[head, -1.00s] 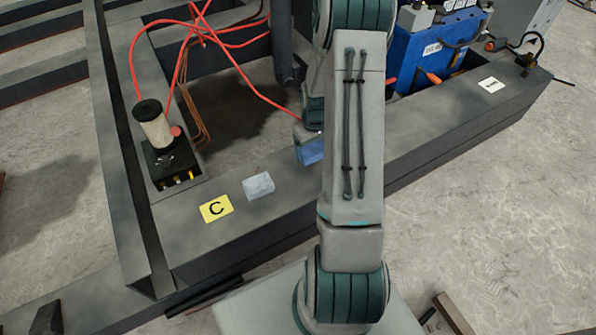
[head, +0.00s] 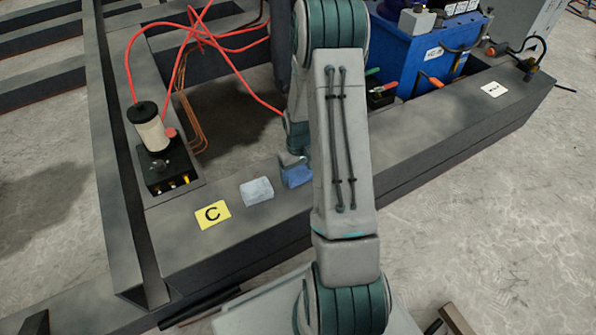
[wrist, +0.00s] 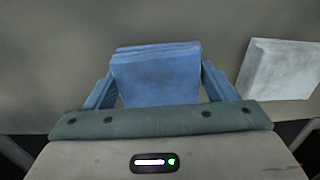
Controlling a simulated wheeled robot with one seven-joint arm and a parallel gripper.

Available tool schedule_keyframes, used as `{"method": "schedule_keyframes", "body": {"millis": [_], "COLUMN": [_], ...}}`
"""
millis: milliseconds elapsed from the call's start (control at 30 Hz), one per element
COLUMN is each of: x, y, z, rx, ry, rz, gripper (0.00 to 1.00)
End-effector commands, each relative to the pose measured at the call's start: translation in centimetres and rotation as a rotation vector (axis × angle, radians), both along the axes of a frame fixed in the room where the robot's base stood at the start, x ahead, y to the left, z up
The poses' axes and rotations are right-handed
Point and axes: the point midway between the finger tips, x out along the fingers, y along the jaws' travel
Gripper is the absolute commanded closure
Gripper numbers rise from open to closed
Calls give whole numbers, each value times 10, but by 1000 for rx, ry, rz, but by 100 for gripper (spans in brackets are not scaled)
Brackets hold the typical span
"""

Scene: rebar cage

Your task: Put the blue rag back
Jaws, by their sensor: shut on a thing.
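The blue rag (head: 297,176) is a small folded block, seen at the grey beam's top beside the light rag. In the wrist view the blue rag (wrist: 156,75) sits between the two fingers of my gripper (wrist: 155,88), which is shut on it. In the head view my gripper (head: 291,160) is partly hidden by my arm. I cannot tell whether the rag touches the beam or is just above it. A pale grey-white folded rag (head: 257,190) lies on the beam to the left, apart from the blue one; it also shows in the wrist view (wrist: 279,70).
A blue tool bin (head: 420,55) is behind the beam at the right.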

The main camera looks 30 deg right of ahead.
Motion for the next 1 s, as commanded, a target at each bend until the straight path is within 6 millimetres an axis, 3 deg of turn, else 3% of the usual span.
{"method": "schedule_keyframes", "body": {"millis": [67,100,167,533,1000], "x": [0,0,0,0,0], "y": [0,0,0,0,0], "z": [-4,-3,-3,6,100], "rx": [0,0,0,0,-1], "ry": [1,0,0,-1,-2], "rz": [0,0,0,0,0], "gripper": [44,14,1,1,1]}}
